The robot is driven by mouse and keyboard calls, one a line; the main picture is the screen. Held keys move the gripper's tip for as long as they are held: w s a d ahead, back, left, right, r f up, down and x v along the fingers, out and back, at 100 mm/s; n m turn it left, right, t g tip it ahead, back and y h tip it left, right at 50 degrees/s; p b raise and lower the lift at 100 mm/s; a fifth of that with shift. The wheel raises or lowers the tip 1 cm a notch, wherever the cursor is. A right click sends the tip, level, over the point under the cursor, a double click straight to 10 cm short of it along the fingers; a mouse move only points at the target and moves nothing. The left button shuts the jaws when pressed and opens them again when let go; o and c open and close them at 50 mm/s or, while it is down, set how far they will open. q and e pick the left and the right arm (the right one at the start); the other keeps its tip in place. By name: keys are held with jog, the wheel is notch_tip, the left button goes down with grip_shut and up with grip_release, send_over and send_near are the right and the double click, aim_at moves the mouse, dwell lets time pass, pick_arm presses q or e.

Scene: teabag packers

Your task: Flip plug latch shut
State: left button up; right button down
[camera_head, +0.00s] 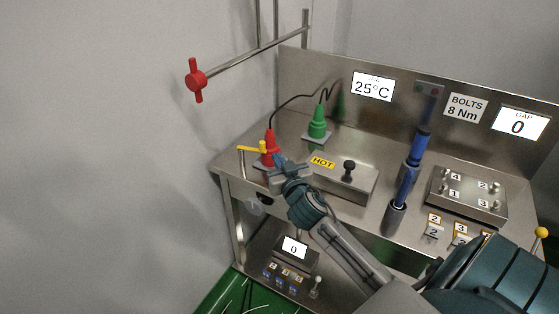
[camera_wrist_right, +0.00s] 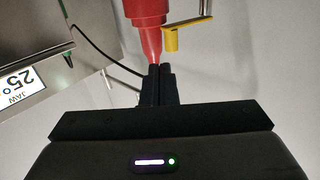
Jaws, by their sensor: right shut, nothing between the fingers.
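A red plug (camera_head: 269,142) stands on a small base at the left end of the steel bench, with a black cable from its top. A yellow latch lever (camera_head: 252,149) sits at its left side, its bar pointing left. My right gripper (camera_head: 277,163) is shut and empty, close beside the plug's right front in the head view. In the right wrist view, the red plug (camera_wrist_right: 146,14) and the yellow latch (camera_wrist_right: 184,35) lie just beyond the shut fingertips (camera_wrist_right: 160,70); whether they touch the plug I cannot tell. My left gripper is out of view.
A green plug (camera_head: 317,122) stands behind on the bench. A box marked HOT (camera_head: 345,180) with a black knob lies right of my gripper. Blue-handled tools (camera_head: 405,185) stand further right. A red-handled rod (camera_head: 196,80) reaches out above left.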

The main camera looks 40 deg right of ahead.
jog(key=s, duration=0.1)
jog(key=s+f+b, duration=0.1)
jog(key=s, duration=0.1)
jog(key=shift+s+a, duration=0.15)
jog(key=shift+a, duration=0.05)
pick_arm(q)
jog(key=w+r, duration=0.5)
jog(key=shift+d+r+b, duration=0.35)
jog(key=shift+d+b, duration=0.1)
pick_arm(e)
jog(key=shift+d+r+v, duration=0.1)
jog(key=shift+d+v, duration=0.05)
jog(key=shift+v, duration=0.65)
jog(key=shift+d+r+v, duration=0.1)
jog(key=shift+d+v, duration=0.05)
jog(key=shift+v, duration=0.7)
jog(key=shift+d+v, duration=0.15)
jog(key=shift+v, duration=0.65)
jog(key=shift+s, duration=0.2)
